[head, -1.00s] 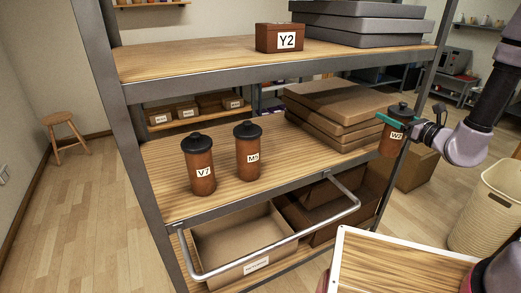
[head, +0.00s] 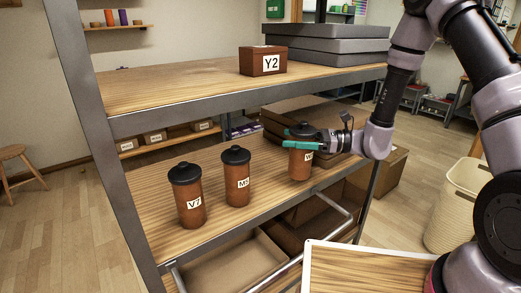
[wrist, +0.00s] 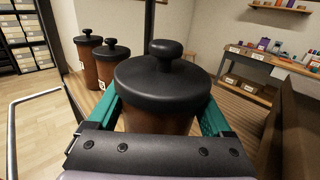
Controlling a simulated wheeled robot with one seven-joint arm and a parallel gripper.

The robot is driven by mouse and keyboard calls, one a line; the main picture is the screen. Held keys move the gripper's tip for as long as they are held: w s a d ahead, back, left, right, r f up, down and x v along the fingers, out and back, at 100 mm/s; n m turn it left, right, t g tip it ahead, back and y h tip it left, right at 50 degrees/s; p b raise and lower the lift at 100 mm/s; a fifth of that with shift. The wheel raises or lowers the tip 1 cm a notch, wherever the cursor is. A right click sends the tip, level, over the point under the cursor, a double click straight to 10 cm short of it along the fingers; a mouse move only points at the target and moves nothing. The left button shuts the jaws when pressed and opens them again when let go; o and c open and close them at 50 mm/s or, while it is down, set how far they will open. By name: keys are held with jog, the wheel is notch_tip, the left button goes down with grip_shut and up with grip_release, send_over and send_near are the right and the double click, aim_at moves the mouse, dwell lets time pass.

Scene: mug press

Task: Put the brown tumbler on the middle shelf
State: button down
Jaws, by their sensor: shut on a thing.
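The brown tumbler (head: 300,166) with a black knobbed lid and a label, partly hidden by the fingers, is in my gripper (head: 302,138). The green fingers are shut around its upper body. It is upright at the right part of the middle shelf (head: 225,216), at or just above the wood; I cannot tell if its base touches. In the wrist view its lid (wrist: 162,82) fills the middle, between the fingers.
Two similar tumblers, V7 (head: 188,196) and M5 (head: 237,178), stand on the middle shelf to the left. Flat cardboard boxes (head: 285,116) lie behind the held tumbler. The upper shelf (head: 170,88) carries box Y2 (head: 263,61). A tray (head: 345,270) is at the lower right.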

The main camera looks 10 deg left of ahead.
jog(key=a+f, duration=0.3)
jog(key=a, duration=0.5)
jog(key=shift+s+f, duration=0.2)
jog(key=shift+f, duration=0.2)
grip_release()
jog(key=shift+r, duration=0.15)
jog(key=d, duration=1.2)
jog(key=shift+w, duration=0.3)
